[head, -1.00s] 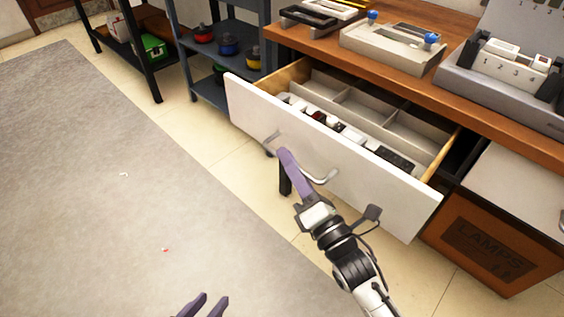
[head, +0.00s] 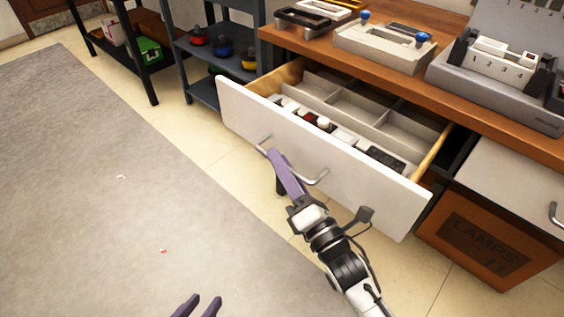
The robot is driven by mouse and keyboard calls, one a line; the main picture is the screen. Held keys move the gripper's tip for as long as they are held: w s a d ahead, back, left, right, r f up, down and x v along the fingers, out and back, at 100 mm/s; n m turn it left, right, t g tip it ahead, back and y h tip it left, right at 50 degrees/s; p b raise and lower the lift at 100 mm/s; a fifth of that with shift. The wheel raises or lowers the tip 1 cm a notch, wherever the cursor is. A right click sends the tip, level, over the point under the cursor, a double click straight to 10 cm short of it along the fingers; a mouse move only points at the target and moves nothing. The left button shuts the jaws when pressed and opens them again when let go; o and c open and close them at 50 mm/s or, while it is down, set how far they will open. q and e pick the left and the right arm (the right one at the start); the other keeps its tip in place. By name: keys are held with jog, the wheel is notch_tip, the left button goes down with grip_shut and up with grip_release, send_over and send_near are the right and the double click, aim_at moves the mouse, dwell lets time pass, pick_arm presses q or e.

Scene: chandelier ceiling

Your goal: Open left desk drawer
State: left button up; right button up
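The left desk drawer has a white front (head: 350,185) and is pulled well out of the wooden desk (head: 390,85). Its divided inside shows, with several small parts in the front compartments. Its curved metal handle (head: 318,177) is on the front face. My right gripper (head: 275,158) is at the handle, its purple fingers showing as one bar across it and closed on it; the far finger is hidden. My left gripper (head: 199,305) is at the bottom edge, its two fingertips apart and empty, away from the drawer.
A second white drawer front (head: 510,185) is at the right, above a brown box marked LAMPS (head: 478,243). Dark shelves (head: 207,90) stand left of the desk. A grey mat (head: 90,200) and open floor lie in front of the drawer.

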pick_arm(q)
jog(key=shift+a+r+p, duration=0.1)
jog(key=shift+p, duration=0.4)
pick_arm(e)
jog(key=v, duration=1)
pick_arm(q)
jog(key=shift+r, duration=0.1)
pick_arm(e)
jog(key=shift+w, duration=0.1)
jog(key=shift+f, duration=0.1)
